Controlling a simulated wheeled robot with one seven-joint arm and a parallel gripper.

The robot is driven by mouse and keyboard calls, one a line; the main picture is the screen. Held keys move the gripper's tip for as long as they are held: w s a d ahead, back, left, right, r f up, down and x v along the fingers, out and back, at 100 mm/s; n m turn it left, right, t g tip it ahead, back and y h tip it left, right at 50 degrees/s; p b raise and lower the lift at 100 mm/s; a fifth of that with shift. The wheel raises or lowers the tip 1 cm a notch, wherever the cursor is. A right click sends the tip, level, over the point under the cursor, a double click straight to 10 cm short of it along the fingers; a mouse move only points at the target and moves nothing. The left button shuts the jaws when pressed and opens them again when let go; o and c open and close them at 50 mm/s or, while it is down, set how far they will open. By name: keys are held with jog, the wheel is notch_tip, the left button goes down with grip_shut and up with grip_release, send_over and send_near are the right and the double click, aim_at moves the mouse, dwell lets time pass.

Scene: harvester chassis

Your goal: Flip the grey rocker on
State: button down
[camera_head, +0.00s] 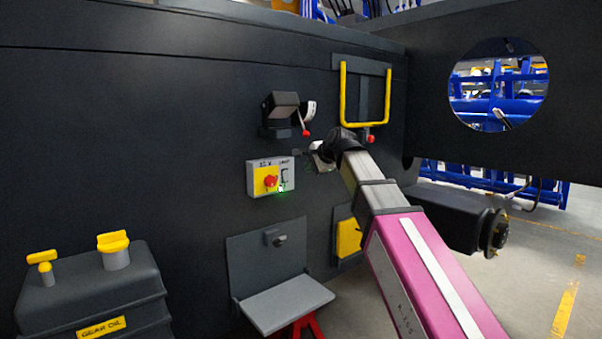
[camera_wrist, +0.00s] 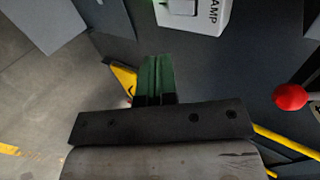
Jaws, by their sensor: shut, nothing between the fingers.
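The grey rocker (camera_head: 284,175) is on the right part of a small light-grey switch box (camera_head: 251,180) on the dark wall, beside a red knob on a yellow plate. In the wrist view the box's corner (camera_wrist: 215,22) shows at the top edge with part of a "LAMP" label, and the rocker (camera_wrist: 182,6) is cut off by the frame. Which way the rocker is tilted is too small to tell. My gripper (camera_head: 298,153) is just right of and above the box, apart from it. In the wrist view its green fingers (camera_wrist: 154,62) are together and empty.
A lever with a red ball (camera_head: 306,133) is above my gripper; the ball shows at right in the wrist view (camera_wrist: 290,97). A yellow handle (camera_head: 343,95) stands up and to the right. A grey fold-down shelf (camera_head: 285,303) is below. The wall around the box is mostly clear.

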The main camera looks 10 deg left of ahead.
aim_at(286, 175)
jog(key=shift+w+a+r+x, duration=0.15)
jog(key=shift+r+x, duration=0.1)
jog(key=shift+x, duration=1.85)
jog(key=shift+w+a+r+x, duration=0.1)
jog(key=shift+r+x, duration=0.2)
jog(key=shift+x, duration=1.8)
jog(key=shift+w+a+r+x, duration=0.15)
jog(key=shift+r+x, duration=0.1)
jog(key=shift+x, duration=1.85)
jog(key=shift+w+a+f, duration=0.1)
jog(key=shift+w+a, duration=0.05)
jog(key=shift+a, duration=0.05)
jog(key=shift+r, duration=0.95)
